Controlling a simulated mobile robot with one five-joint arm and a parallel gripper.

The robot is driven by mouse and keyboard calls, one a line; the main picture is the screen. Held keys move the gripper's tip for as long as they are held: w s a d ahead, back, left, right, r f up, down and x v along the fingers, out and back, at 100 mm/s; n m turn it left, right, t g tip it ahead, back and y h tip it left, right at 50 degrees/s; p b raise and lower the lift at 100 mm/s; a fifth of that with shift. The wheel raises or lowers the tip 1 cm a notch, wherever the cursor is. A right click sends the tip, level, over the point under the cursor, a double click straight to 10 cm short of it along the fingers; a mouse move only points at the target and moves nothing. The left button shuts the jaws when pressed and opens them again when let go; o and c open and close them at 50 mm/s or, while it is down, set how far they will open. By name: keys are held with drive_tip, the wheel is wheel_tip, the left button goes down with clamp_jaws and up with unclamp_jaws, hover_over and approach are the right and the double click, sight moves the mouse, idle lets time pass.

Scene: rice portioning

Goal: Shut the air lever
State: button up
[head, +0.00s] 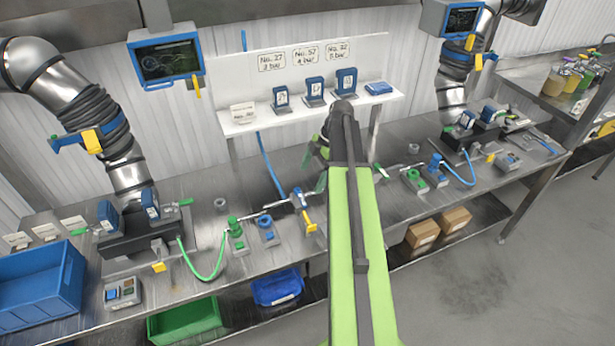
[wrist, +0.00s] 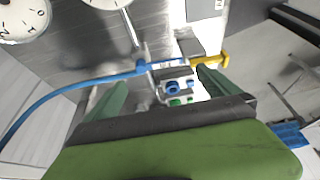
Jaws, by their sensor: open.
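The likely air lever is a yellow handle (head: 309,222) on a blue valve (head: 297,198) in the bench's middle, hanging down in the head view. In the wrist view a yellow handle (wrist: 212,60) lies just beyond the tip of my right finger, joined to a line with a blue hose (wrist: 75,85). My gripper (head: 319,182) is over the bench close to the valve. In the wrist view my gripper (wrist: 163,88) is open, its green fingers wide apart with nothing held. Whether a finger touches the handle I cannot tell.
Green and blue fittings (head: 236,232) stand left of the valve. A green hose (head: 205,276) loops to the left station. A shelf (head: 240,123) with blue boxes is behind. Other yellow handles are on the left duct (head: 93,140) and right station (head: 490,158). Round gauges (wrist: 22,18) show in the wrist view.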

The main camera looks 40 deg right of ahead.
drive_tip(key=p+v, duration=0.7)
drive_tip(key=v, duration=0.2)
drive_tip(key=shift+s+d+r, duration=0.15)
drive_tip(key=shift+d+r, duration=0.05)
drive_tip(key=shift+d, duration=0.05)
drive_tip(key=a+f+m+h+b, duration=0.1)
drive_tip(key=a+f+m+b, duration=0.3)
drive_tip(key=a, duration=0.8)
drive_tip(key=s+a+f+m+h+b, duration=0.1)
drive_tip(key=a+f+m+b, duration=0.4)
drive_tip(key=a, duration=0.8)
drive_tip(key=a+f+m+g+h+b, duration=0.1)
drive_tip(key=a+f+m+b, duration=0.3)
drive_tip(key=a, duration=0.8)
wheel_tip(320, 180, down, 2)
drive_tip(key=shift+s+a+f+m+h+b, duration=0.3)
drive_tip(key=shift+m+h, duration=0.3)
drive_tip(key=shift+m, duration=0.5)
